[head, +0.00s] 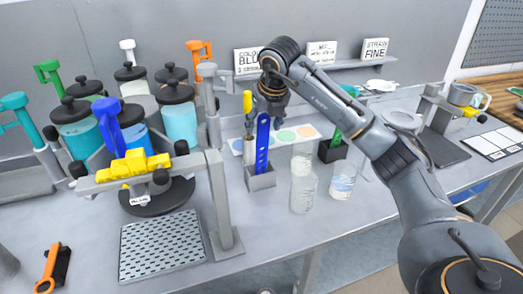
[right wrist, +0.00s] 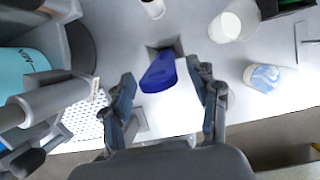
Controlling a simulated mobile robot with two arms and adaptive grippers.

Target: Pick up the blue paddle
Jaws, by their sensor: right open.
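The blue paddle (head: 262,145) stands upright in a small grey holder (head: 261,181) in the middle of the bench, with a row of holes along its face. In the right wrist view the broad blue top of the paddle (right wrist: 163,76) lies between the two fingers, with space on both sides. My right gripper (head: 270,108) points down at the top of the paddle, fingers apart and empty. It also shows in the right wrist view (right wrist: 160,68). My left gripper is out of view.
A yellow-handled tool (head: 247,103) stands close left of the paddle. Clear beakers (head: 303,192) and a black holder (head: 333,151) with a green item stand to the right. A grey post (head: 222,205) with a yellow clamp (head: 133,168) and lidded jars (head: 180,121) crowd the left.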

